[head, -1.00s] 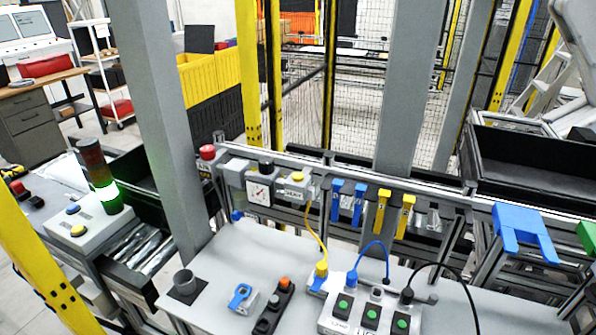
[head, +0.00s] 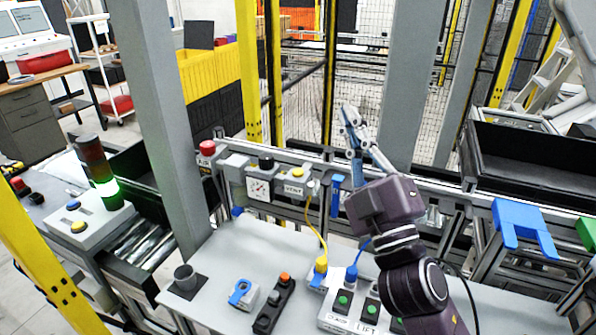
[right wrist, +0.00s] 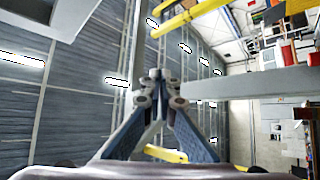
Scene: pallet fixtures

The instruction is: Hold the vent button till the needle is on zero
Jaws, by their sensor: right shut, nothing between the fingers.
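The VENT box (head: 293,189) with its yellow button (head: 297,173) is on the rail behind the table, left of my right gripper. The pressure gauge (head: 258,188) is a white dial just left of it; its needle is too small to read. My right gripper (head: 347,108) is raised above the rail, fingers pointing up and together, empty, to the right of the button and apart from it. In the right wrist view the two fingers (right wrist: 158,82) meet at their tips against the ceiling. My left gripper is out of view.
A red AIR button (head: 207,148) sits left of the gauge. A blue hook (head: 335,195) hangs on the rail close to my right gripper. The yellow cable (head: 319,233) hangs below the VENT box. The table's left part (head: 235,262) has free room.

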